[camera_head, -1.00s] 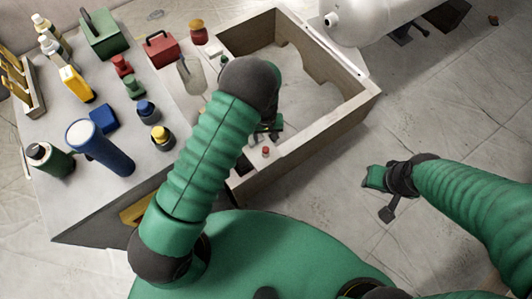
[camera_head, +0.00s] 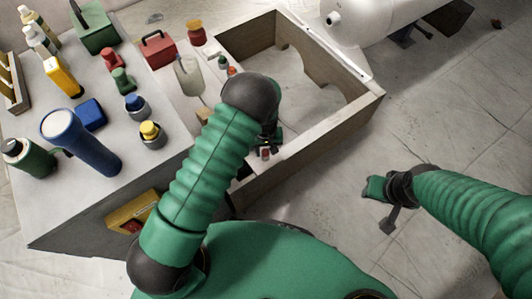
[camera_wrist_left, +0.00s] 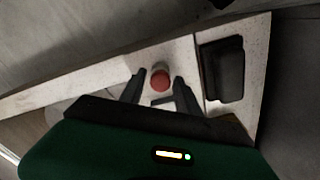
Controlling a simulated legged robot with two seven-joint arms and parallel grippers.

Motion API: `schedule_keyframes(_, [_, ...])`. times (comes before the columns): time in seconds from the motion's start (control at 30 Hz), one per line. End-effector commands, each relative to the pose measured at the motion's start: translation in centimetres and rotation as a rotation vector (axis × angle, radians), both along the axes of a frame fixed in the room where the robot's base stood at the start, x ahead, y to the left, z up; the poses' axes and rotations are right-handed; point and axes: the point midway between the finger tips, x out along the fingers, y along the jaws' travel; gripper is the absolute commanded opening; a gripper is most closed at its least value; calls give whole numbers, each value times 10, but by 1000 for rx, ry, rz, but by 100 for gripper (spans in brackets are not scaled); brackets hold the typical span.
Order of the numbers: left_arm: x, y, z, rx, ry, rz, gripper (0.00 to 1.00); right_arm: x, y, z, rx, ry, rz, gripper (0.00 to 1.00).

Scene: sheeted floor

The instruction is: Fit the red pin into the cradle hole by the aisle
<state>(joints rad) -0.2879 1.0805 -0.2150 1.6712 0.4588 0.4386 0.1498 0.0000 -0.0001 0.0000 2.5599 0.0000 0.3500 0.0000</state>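A red pin (camera_head: 265,153) stands on the near ledge of the pale wooden cradle (camera_head: 315,135), just below my left gripper (camera_head: 269,138). In the left wrist view the red round top of the pin (camera_wrist_left: 160,80) lies between the two dark fingertips of my left gripper (camera_wrist_left: 158,86), with a gap on each side. The left gripper looks open, and the pin's lower part is hard to see. Another small red-topped piece (camera_head: 231,71) is at the cradle's left side. My right gripper (camera_head: 374,188) hangs over the floor, away from the cradle; its fingers are unclear.
A dark rectangular recess or block (camera_wrist_left: 221,70) lies beside the pin. A white tank (camera_head: 385,20) sits behind the cradle. The left worktop (camera_head: 95,195) holds bottles, a blue cylinder (camera_head: 80,140) and a red toolbox (camera_head: 158,50).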

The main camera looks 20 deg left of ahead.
Motion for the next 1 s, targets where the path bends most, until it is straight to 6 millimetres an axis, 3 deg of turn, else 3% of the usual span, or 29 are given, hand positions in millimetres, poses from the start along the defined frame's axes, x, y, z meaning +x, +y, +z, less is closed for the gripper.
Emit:
schedule_keyframes(0.03, [0,0,0,0,0,0,31,0,0,0,0,0,0,36])
schedule_keyframes(0.27, [0,0,0,0,0,0,1,0,0,0,0,0,0,36])
schedule_keyframes(0.57, [0,0,2,0,0,0,0,0,0,2,0,0,0,36])
schedule_keyframes(1.0, [0,0,24,0,0,0,0,0,0,23,0,0,0,36])
